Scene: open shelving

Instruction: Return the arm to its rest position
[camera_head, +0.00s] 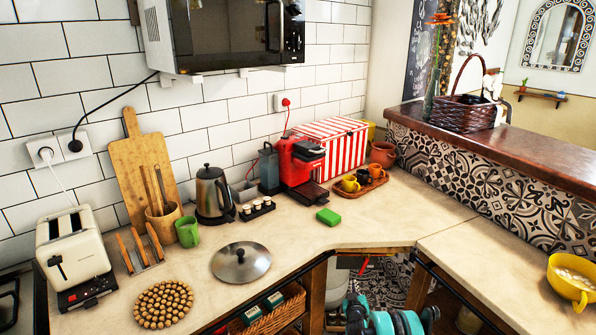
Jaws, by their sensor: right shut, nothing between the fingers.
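My right gripper (357,312) shows at the bottom edge, low in front of the counter, partly cut off by the frame. Its fingers are shut and empty. Teal parts of my own arm show beside it. It is apart from the worktop (330,240) and touches nothing that I can see. My left gripper is out of view.
A lid (241,262), a round wooden trivet (163,304) and a green sponge (328,217) lie on the worktop. A wicker basket (270,322) sits below its edge. A yellow bowl (572,281) stands at the right. The right counter's front part (480,260) is clear.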

